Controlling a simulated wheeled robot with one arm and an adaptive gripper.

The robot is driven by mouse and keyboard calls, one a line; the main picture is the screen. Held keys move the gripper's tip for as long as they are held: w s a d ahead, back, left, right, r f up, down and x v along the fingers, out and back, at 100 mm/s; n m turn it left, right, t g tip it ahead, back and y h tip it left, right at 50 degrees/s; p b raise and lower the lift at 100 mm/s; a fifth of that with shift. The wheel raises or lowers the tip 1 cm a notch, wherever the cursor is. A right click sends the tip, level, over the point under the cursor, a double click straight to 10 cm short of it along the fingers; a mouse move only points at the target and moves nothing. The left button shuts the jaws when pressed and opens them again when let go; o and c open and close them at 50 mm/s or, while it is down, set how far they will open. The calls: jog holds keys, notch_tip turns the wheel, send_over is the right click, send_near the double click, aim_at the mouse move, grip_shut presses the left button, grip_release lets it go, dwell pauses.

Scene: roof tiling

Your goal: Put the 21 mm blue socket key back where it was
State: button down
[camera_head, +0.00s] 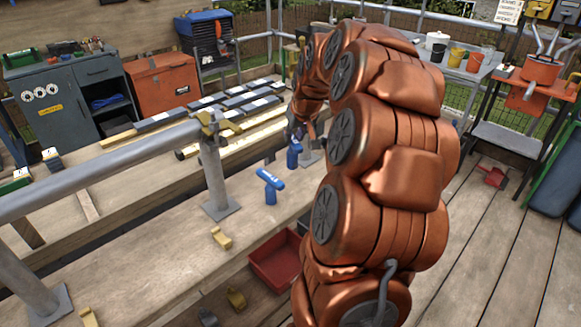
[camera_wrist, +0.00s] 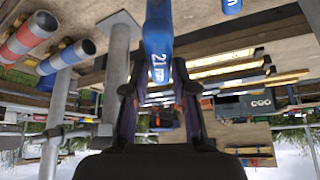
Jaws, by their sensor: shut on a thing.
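The blue socket key marked 21 (camera_wrist: 158,45) is between the two dark fingers of my gripper (camera_wrist: 158,100) in the wrist view, and its lower part is hidden there. In the head view, a blue key (camera_head: 293,155) shows just below my gripper (camera_head: 297,132), which is mostly hidden by my copper arm. A second blue T-shaped key (camera_head: 270,183) stands upright on the wooden deck, nearer and to the left of my gripper. Part of a blue thing with white marking (camera_wrist: 232,5) shows at the top of the wrist view. I cannot see an empty place for the held key.
A grey rail post (camera_head: 216,175) stands on the boards to the left. A red tray (camera_head: 275,262) lies in front, with yellow hooks (camera_head: 221,238) near it. Dark battens (camera_head: 205,113) lie behind. A grey cabinet (camera_head: 75,100) and orange box (camera_head: 162,85) stand at the back left.

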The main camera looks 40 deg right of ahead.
aim_at(294, 158)
notch_tip(294, 158, down, 8)
jog(key=shift+f+p, duration=0.1)
jog(key=shift+p, duration=0.4)
jog(key=shift+f, duration=0.1)
jog(key=c, duration=0.9)
grip_release()
